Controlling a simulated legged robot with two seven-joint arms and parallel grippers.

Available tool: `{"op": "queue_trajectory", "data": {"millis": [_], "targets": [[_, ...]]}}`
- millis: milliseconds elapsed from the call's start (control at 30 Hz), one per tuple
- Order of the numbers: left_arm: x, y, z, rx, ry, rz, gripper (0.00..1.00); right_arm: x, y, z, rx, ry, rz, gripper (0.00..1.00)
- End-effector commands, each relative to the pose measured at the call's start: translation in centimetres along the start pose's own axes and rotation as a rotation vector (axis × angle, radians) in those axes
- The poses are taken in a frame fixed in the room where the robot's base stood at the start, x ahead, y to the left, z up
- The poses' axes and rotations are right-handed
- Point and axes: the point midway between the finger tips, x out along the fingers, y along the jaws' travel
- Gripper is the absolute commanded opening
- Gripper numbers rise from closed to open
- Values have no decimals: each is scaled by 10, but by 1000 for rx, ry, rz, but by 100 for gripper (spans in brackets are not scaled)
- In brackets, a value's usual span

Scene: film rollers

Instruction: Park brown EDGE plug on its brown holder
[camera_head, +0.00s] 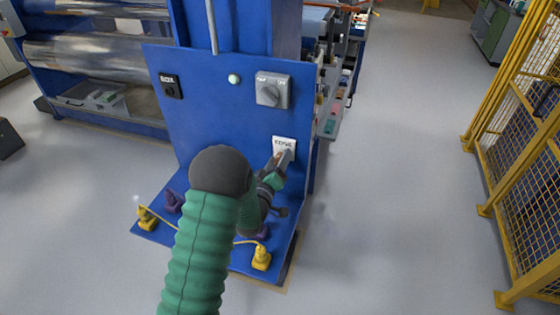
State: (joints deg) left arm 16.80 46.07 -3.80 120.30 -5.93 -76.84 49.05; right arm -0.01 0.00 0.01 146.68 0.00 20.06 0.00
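A white plate marked EDGE (284,143) is on the right side of the blue upright panel. My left gripper (281,161) is right at the lower part of this plate, with its fingers pointing up at it. A small brownish patch shows beside the fingers; I cannot tell whether it is the brown plug or whether the fingers close on it. A small dark piece (281,211) sits on the blue base below the gripper; I cannot tell whether it is the brown holder. My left arm hides the middle of the base. My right gripper is not in view.
Yellow plug pieces (147,218) (261,258) and a purple piece (173,201) sit on the blue base, with a yellow cable. A grey rotary switch (272,90) and a black socket (171,86) are on the panel. Yellow fencing (520,150) stands right; floor between is clear.

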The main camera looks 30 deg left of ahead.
Motion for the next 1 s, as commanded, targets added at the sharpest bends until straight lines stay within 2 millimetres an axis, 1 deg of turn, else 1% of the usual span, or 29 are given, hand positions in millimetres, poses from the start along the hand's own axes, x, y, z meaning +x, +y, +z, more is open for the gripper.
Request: {"op": "queue_trajectory", "data": {"millis": [433, 733, 933, 967, 1000], "targets": [[0, -1, 0, -1, -2, 0, 51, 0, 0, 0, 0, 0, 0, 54], [0, 6, 0, -1, -2, 0, 51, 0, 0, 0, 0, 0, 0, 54], [0, 6, 0, -1, -3, 0, 51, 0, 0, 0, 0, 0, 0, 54], [0, 6, 0, -1, -3, 0, 50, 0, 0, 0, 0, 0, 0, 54], [0, 6, 0, -1, -3, 1, 44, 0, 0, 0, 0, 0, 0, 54]]}}
